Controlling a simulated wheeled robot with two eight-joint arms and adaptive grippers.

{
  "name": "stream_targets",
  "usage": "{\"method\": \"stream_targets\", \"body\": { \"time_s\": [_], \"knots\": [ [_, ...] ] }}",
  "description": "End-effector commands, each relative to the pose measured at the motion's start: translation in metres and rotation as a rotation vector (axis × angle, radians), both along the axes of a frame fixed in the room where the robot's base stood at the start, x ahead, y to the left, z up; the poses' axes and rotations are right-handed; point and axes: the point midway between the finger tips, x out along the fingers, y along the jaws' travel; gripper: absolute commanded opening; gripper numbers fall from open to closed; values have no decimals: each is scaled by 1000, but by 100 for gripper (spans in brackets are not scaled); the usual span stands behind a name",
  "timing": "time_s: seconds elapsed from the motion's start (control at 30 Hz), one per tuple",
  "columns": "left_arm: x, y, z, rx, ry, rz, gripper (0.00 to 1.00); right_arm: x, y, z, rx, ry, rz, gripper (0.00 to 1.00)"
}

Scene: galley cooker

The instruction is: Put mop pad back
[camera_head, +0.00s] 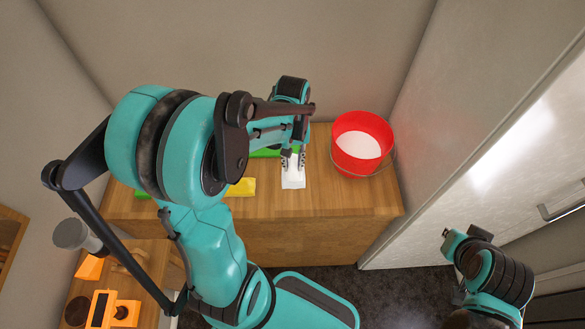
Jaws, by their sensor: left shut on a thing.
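A white pad (293,180), which looks like the mop pad, is at the wooden counter (345,200), left of the red bucket. My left gripper (292,160) reaches over the counter from above and is shut on the far end of the white pad. The near part of the pad shows in front of the fingers. I cannot tell whether the pad rests on the wood or is just above it. My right gripper (453,242) is at the lower right, away from the counter, and its fingers do not show clearly.
A red bucket (345,160) with something white inside stands right of the pad. A yellow item (242,187) and a green item (264,154), partly hidden by my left arm, lie to the left. Orange equipment (104,309) is at lower left. A white door panel (500,150) bounds the right.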

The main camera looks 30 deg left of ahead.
Motion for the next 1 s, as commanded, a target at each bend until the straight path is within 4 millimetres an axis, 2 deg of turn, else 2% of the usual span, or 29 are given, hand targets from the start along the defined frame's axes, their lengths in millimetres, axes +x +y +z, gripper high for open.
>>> {"method": "stream_targets", "body": {
  "time_s": [0.3, 0.47, 0.7, 0.9, 0.93, 1.0],
  "knots": [
    [0, 0, -55, -5, -5, 0, 0, 0, 0, -19, 0, 0, 0, 0],
    [0, 0, -67, -5, -5, 0, 0, 0, 0, -22, 0, 0, 0, 0],
    [0, 0, -99, -5, -4, 0, 0, 0, 0, -34, 0, 0, 0, 0],
    [-1, 0, -100, -5, -4, 0, 0, 0, 0, -32, 0, 0, 0, 0],
    [-1, 0, -100, -5, -4, 0, 28, 0, 0, -32, 0, 0, 0, 0],
    [-1, 0, -99, -5, -4, 0, 43, 0, 0, -32, 0, 0, 0, 0]
  ]
}}
